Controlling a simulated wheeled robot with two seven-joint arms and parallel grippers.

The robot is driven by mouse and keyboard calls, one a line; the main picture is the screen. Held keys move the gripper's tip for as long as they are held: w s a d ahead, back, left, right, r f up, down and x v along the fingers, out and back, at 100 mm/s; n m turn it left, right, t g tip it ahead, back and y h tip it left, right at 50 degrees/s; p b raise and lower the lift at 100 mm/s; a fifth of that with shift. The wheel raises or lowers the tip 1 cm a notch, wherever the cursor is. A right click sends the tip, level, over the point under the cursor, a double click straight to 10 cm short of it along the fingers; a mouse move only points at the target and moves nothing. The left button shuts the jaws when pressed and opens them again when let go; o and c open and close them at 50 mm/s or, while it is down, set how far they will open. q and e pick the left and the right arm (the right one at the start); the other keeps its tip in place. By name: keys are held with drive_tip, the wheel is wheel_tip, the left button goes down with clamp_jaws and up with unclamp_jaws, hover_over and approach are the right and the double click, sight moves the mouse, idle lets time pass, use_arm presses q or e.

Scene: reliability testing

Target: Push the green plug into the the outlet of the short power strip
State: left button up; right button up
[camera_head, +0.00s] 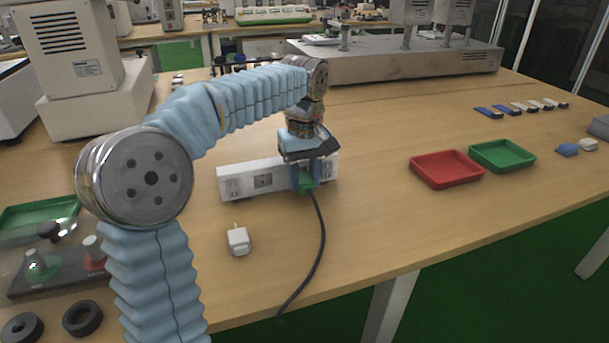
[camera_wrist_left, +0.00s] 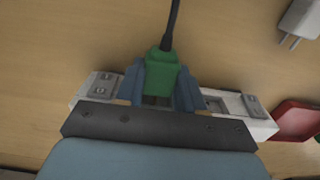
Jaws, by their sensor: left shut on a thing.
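The green plug (camera_head: 306,182) has a black cable trailing toward the table's front edge. My left gripper (camera_head: 304,178) is shut on the green plug at the front face of the white power strip (camera_head: 247,180). In the left wrist view the plug (camera_wrist_left: 161,76) sits between the two blue fingers of the gripper (camera_wrist_left: 160,88). The strip (camera_wrist_left: 232,104) runs behind the gripper there, with outlets showing on both sides. The plug's prong end is hidden at the strip, so I cannot tell how deep it sits. My right gripper is not in view.
A white adapter (camera_head: 238,240) with prongs lies on the table in front of the strip. A red tray (camera_head: 446,169) and a green tray (camera_head: 501,155) lie to the right. Black rings (camera_head: 83,318) are at the lower left. The table between strip and red tray is clear.

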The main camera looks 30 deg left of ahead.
use_arm(q)
drive_tip(key=shift+w+a, duration=0.65)
drive_tip(key=shift+a, duration=0.1)
idle(1.9)
drive_tip(key=o, duration=1.2)
drive_tip(key=shift+r, duration=0.1)
wheel_tip(320, 180, up, 12)
drive_tip(key=shift+f, duration=0.1)
drive_tip(key=shift+d, duration=0.1)
